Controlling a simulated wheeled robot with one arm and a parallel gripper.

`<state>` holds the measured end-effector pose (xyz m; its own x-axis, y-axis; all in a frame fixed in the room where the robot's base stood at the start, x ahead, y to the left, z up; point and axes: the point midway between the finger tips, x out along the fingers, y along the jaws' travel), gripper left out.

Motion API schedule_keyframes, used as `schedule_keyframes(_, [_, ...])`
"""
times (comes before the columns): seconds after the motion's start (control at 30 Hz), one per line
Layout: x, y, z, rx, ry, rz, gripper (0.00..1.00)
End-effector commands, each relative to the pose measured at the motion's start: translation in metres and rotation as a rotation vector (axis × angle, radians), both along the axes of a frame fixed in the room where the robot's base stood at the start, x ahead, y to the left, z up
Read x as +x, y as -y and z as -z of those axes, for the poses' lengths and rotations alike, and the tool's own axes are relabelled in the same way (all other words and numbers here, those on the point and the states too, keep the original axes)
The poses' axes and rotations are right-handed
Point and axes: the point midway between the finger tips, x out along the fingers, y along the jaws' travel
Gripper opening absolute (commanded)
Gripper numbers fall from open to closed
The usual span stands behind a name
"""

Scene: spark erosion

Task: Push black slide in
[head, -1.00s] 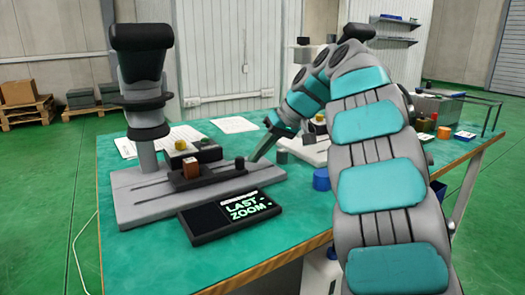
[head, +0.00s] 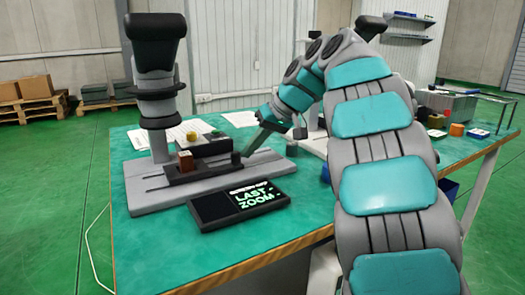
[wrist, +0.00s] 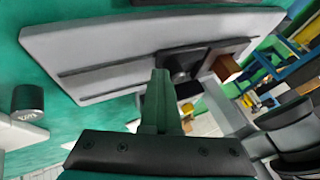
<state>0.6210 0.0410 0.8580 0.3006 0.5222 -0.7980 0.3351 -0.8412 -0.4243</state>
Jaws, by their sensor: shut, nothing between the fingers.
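The black slide (head: 205,172) lies along the grey base plate (head: 150,202) of the microscope-like stand (head: 157,90). It carries a brown block (head: 185,160) at its left end and a dark knob (head: 236,158) at its right end. In the wrist view the slide (wrist: 195,54), knob (wrist: 179,74) and brown block (wrist: 224,69) show ahead of the fingers. My gripper (head: 244,154) is shut and empty, its fingertips low at the knob's right side. In the wrist view the shut fingers (wrist: 158,75) are close beside the knob; whether they touch is unclear.
A black display (head: 240,203) reading "LAST ZOOM" lies in front of the base plate. A dark block (head: 208,147) with a yellow knob (head: 192,136) sits behind the slide. A dark cylinder (wrist: 28,97) stands beside the plate. The green table's front left is clear.

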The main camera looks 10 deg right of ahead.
Motion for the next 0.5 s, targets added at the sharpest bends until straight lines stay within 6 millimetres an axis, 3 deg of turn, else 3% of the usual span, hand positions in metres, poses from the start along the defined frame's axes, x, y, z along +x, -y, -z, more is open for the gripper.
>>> schedule_keyframes(0.23, [-0.011, -0.038, 0.002, 0.0, -0.003, -0.007, 0.0])
schedule_keyframes(0.5, [-0.015, -0.047, 0.001, 0.0, -0.005, -0.005, 0.0])
